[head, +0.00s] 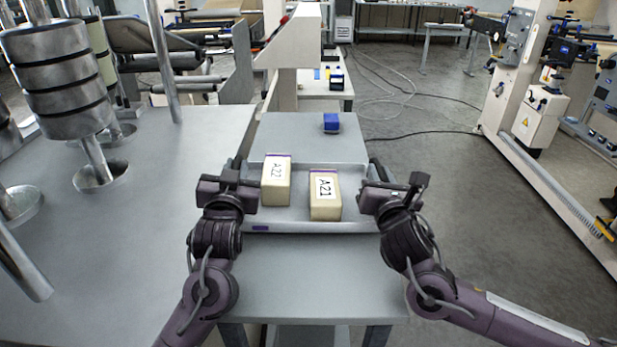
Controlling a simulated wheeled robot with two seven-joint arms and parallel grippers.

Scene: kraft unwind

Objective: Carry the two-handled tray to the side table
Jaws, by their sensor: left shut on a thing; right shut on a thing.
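The grey tray (300,222) is in the middle of the head view, with a low front rim and a dark handle on each side. It carries two cream blocks, the A22 block (277,184) at left and the A21 block (325,202) at right, both upright. My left gripper (243,184) is shut at the tray's left side, and my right gripper (372,190) is shut at its right side. The fingers mostly hide the handles. A grey table (310,285) lies under the tray; I cannot tell if they touch.
A large grey machine bench (130,230) with metal rollers (62,80) is close on the left. Open floor (480,220) lies to the right, with cables (420,135) farther back and a white machine frame (545,200).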

